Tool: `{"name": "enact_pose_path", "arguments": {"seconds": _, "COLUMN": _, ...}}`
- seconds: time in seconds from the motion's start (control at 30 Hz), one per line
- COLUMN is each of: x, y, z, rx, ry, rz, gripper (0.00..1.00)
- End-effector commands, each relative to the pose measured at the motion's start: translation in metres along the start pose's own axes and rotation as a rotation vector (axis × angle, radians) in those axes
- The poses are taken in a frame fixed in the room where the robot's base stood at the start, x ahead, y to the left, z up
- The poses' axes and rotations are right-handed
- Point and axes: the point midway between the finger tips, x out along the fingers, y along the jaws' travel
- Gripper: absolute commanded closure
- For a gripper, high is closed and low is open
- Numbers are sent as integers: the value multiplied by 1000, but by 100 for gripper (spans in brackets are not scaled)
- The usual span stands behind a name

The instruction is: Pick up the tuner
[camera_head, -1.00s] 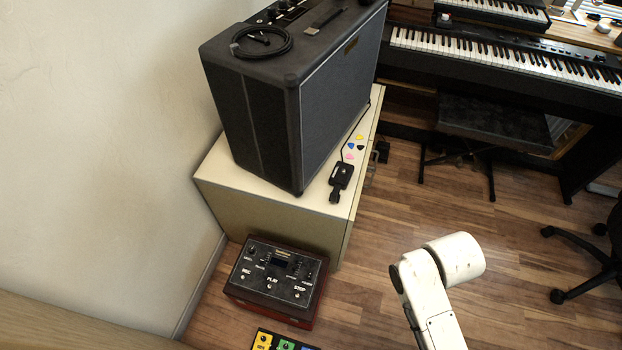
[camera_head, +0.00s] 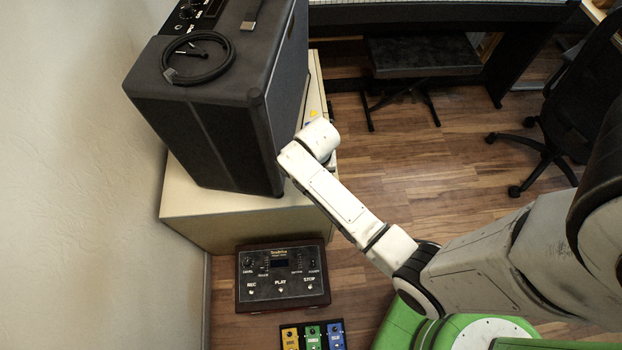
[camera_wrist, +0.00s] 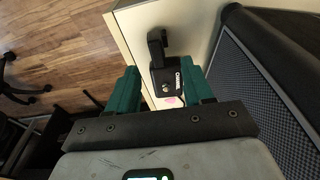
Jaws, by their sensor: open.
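The tuner (camera_wrist: 165,74), a small black clip-on device with white lettering, lies on the pale cabinet top in the wrist view. Its clip end points toward the top of that picture. My gripper (camera_wrist: 161,80) is open, with one teal finger on each side of the tuner's body. The fingers look apart from it, and I cannot tell the remaining height above the top. In the head view the tuner is hidden behind the white end of my arm.
The black amplifier (camera_head: 215,110) stands on the cabinet (camera_head: 215,218), close beside my gripper; its grille (camera_wrist: 262,78) is at right in the wrist view. A pink pick (camera_wrist: 174,101) lies near the tuner. A looper pedal (camera_head: 282,275) and coloured pedals (camera_head: 312,337) are on the floor.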

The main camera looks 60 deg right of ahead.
Motion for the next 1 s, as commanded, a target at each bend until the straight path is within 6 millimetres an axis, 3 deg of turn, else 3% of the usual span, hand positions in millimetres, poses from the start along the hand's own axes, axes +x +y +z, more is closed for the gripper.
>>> {"name": "enact_pose_path", "arguments": {"seconds": 0.1, "x": 16, "y": 0, "z": 0, "rx": -1, "ry": -1, "rz": 1, "gripper": 49}}
{"name": "enact_pose_path", "arguments": {"seconds": 0.37, "x": 34, "y": 1, "z": -1, "rx": -2, "ry": -1, "rz": 0, "gripper": 49}}
{"name": "enact_pose_path", "arguments": {"seconds": 0.63, "x": 69, "y": 4, "z": -3, "rx": -1, "ry": -1, "rz": 1, "gripper": 49}}
{"name": "enact_pose_path", "arguments": {"seconds": 1.0, "x": 75, "y": 4, "z": -4, "rx": -2, "ry": 1, "rz": -1, "gripper": 51}}
